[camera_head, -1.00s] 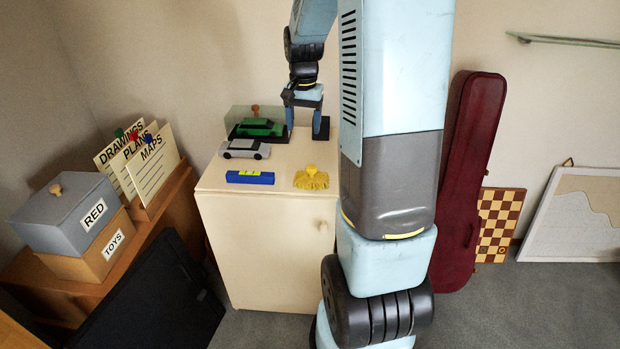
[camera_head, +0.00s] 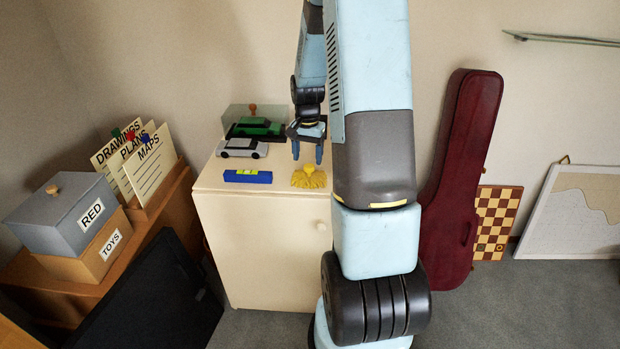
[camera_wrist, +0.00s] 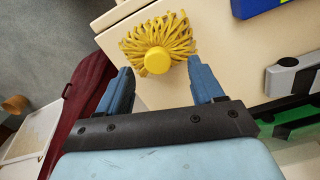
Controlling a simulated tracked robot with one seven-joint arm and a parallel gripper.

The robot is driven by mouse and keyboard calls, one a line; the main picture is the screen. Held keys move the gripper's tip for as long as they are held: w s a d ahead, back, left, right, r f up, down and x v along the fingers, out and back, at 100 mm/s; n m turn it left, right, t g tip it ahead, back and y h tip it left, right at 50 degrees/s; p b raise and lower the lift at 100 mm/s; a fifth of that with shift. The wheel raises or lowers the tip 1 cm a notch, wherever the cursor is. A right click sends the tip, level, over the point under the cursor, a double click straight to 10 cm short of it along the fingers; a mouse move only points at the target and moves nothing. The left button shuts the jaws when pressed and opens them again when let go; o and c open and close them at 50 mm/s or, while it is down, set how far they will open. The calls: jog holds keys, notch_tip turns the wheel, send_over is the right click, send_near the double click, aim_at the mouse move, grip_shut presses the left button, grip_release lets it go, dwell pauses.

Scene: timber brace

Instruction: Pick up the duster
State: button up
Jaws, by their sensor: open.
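The duster (camera_head: 309,178) is yellow, with a fringe of strands and a round knob. It lies on top of the cream cabinet (camera_head: 265,230), near its front right. In the wrist view the duster (camera_wrist: 158,45) lies beyond the fingertips, roughly between the lines of the two fingers, with its round knob towards me. My gripper (camera_head: 308,150) is above the cabinet top, just behind and above the duster, fingers pointing down. The wrist view shows my gripper (camera_wrist: 160,80) with its two blue fingers wide apart and nothing between them.
A blue level (camera_head: 248,176) lies left of the duster. Behind it stand a grey toy car (camera_head: 242,148) and a green car (camera_head: 257,126) in a clear case. A red instrument case (camera_head: 462,180) leans on the wall at right. The cabinet's front edge is close to the duster.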

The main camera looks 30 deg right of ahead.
aim_at(309, 166)
jog(key=shift+s+d+f, duration=0.1)
jog(key=shift+f, duration=1.25)
jog(key=shift+s+f, duration=0.1)
jog(key=shift+f, duration=1.25)
jog(key=shift+c, duration=0.4)
jog(key=c, duration=1.1)
